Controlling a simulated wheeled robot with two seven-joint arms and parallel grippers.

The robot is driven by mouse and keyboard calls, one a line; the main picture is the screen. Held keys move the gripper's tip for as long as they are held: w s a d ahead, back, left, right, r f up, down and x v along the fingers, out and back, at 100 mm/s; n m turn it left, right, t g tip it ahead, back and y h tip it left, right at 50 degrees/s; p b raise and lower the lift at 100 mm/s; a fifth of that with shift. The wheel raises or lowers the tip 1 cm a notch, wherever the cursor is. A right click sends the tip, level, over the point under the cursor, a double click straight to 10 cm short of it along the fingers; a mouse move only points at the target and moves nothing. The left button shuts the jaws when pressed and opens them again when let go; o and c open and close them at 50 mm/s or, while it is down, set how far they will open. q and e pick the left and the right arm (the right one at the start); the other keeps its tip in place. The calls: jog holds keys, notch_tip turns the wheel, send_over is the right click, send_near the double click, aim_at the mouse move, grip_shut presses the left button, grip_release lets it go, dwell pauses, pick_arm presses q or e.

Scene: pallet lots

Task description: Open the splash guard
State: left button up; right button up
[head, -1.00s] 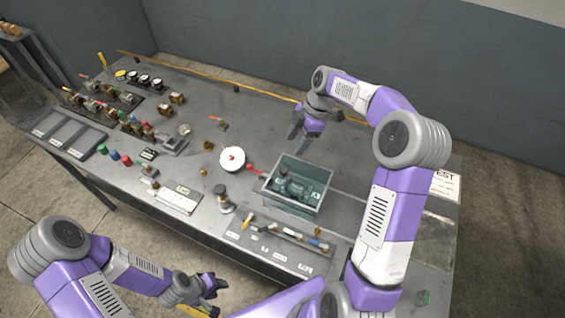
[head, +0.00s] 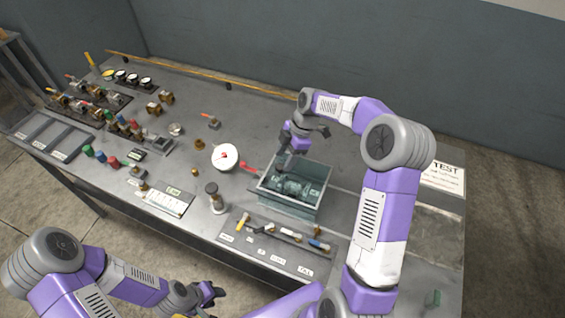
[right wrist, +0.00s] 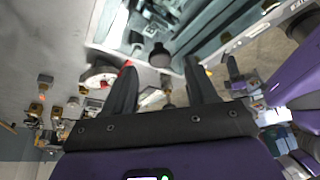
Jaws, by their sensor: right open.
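The splash guard (head: 293,207) is a teal, see-through box with a pale rim, on the right half of the bench. Dark fittings show inside it. Its glassy panels fill the top of the right wrist view (right wrist: 215,22). My right gripper (head: 283,160) is over the box's back left corner, fingers pointing down. In the right wrist view its two fingers (right wrist: 160,72) are apart and empty, and a dark round knob (right wrist: 160,56) shows just beyond and between the tips. I cannot tell whether they touch it. My left gripper (head: 212,294) is low at the front, away from the box; its jaws are unclear.
A white disc with a red centre (head: 225,157) and a red handle (head: 250,168) lie left of the box. A labelled strip with small fittings (head: 270,250) is in front. Valves and gauges crowd the left. The bench behind the box is mostly clear.

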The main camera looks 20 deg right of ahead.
jog(key=shift+x, duration=1.4)
grip_shut()
